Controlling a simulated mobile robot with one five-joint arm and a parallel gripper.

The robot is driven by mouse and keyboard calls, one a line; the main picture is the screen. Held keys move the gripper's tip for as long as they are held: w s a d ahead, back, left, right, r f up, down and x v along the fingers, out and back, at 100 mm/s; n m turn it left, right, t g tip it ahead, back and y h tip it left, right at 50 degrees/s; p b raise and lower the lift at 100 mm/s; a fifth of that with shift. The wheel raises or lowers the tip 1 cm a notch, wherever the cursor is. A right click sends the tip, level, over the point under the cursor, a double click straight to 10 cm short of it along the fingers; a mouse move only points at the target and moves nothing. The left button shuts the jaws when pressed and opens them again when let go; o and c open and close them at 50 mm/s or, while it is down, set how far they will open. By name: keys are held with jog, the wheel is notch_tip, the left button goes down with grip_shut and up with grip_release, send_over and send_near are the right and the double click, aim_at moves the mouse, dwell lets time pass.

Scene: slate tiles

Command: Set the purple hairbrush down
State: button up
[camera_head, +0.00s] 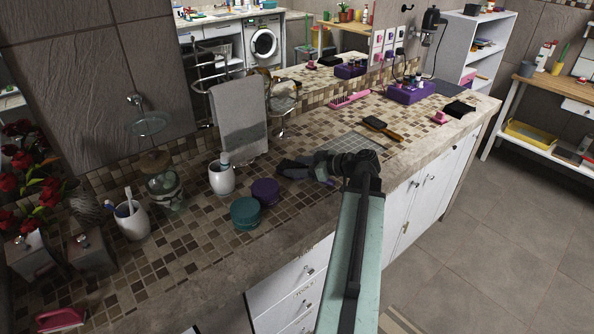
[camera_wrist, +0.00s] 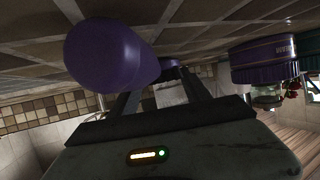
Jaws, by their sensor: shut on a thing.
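The purple hairbrush (camera_wrist: 108,52) fills the upper left of the wrist view as a large, smooth, rounded purple shape held in my gripper (camera_wrist: 160,85). A further bit of purple shows between the fingers. In the head view my gripper (camera_head: 296,168) is low over the tiled counter (camera_head: 195,262), just right of a purple jar (camera_head: 265,191). The brush is mostly hidden there by my gripper and wrist. I cannot tell whether it touches the counter.
A teal jar (camera_head: 246,213) stands in front of the purple jar. A white cup (camera_head: 221,178) and towel (camera_head: 240,118) are behind. A black brush with a wooden handle (camera_head: 383,128) lies to the right. Bare tiles show at the front left.

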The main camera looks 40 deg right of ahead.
jog(key=shift+f, duration=0.1)
jog(key=o, duration=1.4)
jog(key=shift+s+r, duration=0.1)
jog(key=shift+r, duration=0.3)
jog(key=p+v, duration=0.4)
jog(key=v, duration=0.6)
jog(key=shift+s+d, duration=0.15)
jog(key=shift+s, duration=0.2)
jog(key=shift+s+d+r+p, duration=0.1)
jog(key=shift+s+r+p, duration=0.05)
jog(key=shift+s+p, duration=0.3)
jog(key=shift+s, duration=0.15)
